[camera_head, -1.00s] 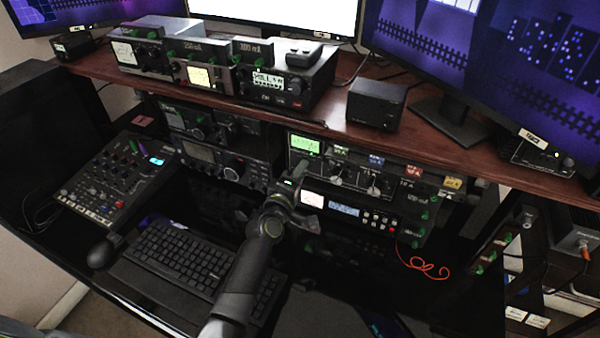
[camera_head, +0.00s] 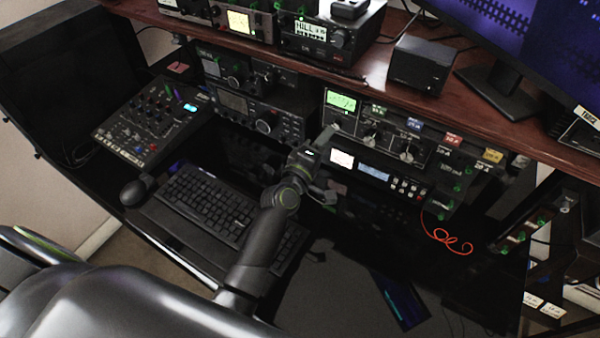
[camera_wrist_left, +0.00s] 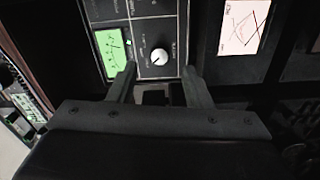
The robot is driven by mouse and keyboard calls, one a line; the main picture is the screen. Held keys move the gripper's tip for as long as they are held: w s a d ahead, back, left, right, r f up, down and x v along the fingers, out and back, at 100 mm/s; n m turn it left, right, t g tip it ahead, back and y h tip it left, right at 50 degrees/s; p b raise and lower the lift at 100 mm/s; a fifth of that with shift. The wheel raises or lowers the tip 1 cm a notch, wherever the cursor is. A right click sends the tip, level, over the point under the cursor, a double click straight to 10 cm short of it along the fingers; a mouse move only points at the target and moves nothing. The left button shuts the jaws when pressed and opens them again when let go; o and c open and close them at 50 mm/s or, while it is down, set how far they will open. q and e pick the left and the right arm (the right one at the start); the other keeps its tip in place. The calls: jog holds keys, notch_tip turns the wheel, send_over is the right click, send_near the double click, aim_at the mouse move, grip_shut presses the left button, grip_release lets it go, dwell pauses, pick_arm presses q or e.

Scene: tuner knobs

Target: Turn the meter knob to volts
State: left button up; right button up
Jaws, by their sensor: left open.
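A dark-panelled tuner unit (camera_head: 378,134) with a lit green meter (camera_head: 341,101) and a row of knobs stands under the shelf. In the left wrist view, a small round knob (camera_wrist_left: 159,55) with a pale face sits beside the green meter (camera_wrist_left: 113,50). Marks around it are too small to read. My left gripper (camera_wrist_left: 161,78) is open, its two fingers apart, with the knob ahead of the gap between the fingertips. It does not appear gripped. In the head view my left gripper (camera_head: 322,160) is in front of the unit and partly hides the knob area.
Below is a unit with a white meter (camera_head: 341,158) and blue display (camera_head: 374,173). A keyboard (camera_head: 215,205), mouse (camera_head: 137,190) and mixer (camera_head: 152,128) lie left. A red cable (camera_head: 447,240) hangs at right. The shelf (camera_head: 490,130) overhangs the radios.

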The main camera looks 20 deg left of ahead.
pick_arm(q)
jog(key=s+a+b, duration=0.2)
jog(key=s+b, duration=0.1)
jog(key=s, duration=0.9)
jog(key=shift+a, duration=0.2)
jog(key=shift+s, duration=0.2)
